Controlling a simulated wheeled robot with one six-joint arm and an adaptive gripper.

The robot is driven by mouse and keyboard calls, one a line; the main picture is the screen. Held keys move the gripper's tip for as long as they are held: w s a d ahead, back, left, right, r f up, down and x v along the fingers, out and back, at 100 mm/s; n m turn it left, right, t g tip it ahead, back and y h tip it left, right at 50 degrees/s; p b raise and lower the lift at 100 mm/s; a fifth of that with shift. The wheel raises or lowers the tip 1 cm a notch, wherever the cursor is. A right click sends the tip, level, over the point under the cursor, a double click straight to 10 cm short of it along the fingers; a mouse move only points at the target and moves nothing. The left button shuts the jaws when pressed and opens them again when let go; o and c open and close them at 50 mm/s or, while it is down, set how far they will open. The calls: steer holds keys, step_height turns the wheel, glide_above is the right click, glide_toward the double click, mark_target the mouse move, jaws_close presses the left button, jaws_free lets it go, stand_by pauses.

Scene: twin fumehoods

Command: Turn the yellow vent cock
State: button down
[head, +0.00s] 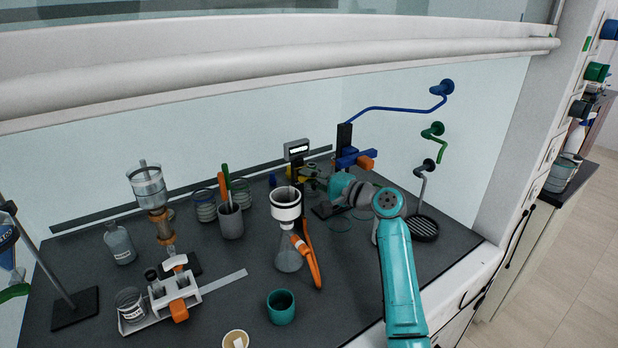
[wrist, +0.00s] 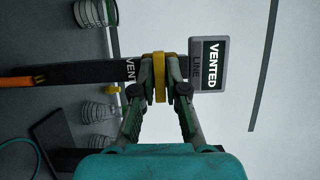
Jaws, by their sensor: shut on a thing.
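The yellow vent cock (wrist: 159,72) is in the middle of the wrist view, upright in the picture and across the dark post (wrist: 97,71). My gripper (wrist: 160,82) is shut on it, with one finger on each side. The grey-framed sign (wrist: 209,64) beside it reads "VENTED LINE" and lies sideways in this view. In the head view the sign (head: 297,150) stands at the back of the bench, and my gripper (head: 313,174) reaches in just right of it. There the cock is mostly hidden by my gripper.
A filter flask (head: 289,258) with an orange hose (head: 309,262) stands in front of the post. A blue clamp with an orange knob (head: 366,163) is close behind my wrist. A teal cup (head: 281,306) and a grey tool holder (head: 230,222) stand nearby.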

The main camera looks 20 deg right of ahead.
steer(key=c, duration=1.2)
jaws_free()
steer(key=shift+c, duration=0.2)
steer(key=shift+d, duration=0.1)
steer(key=v, duration=1.2)
steer(key=shift+f, duration=0.1)
